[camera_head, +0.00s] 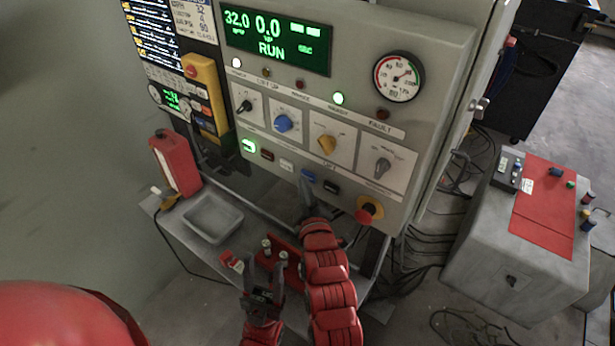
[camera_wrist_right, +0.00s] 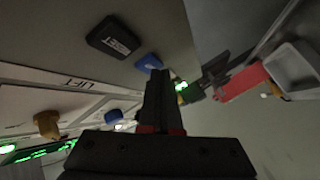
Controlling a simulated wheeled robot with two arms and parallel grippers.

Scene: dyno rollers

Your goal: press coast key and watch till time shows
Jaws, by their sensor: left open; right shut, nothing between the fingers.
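The grey control panel (camera_head: 330,100) has a key row with a lit green key (camera_head: 249,146), a dark red key (camera_head: 267,155), a white key (camera_head: 286,165), a blue key (camera_head: 308,175) and a black key (camera_head: 331,187). I cannot read which is the coast key. The display (camera_head: 275,40) reads 32.0, 0.0 and RUN, with dashes above SEC. My right gripper (camera_head: 306,190) is shut and empty, just below the blue key. In the right wrist view its fingertips (camera_wrist_right: 158,75) are close to the blue key (camera_wrist_right: 148,63); contact is unclear. My left gripper (camera_head: 262,265) is open, low before the panel.
A red emergency knob (camera_head: 369,209) is right of the keys, below the selector knobs. A grey tray (camera_head: 213,219) and a red box (camera_head: 176,162) are on the left. A grey cabinet with a red top (camera_head: 546,208) stands right, with cables on the floor between.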

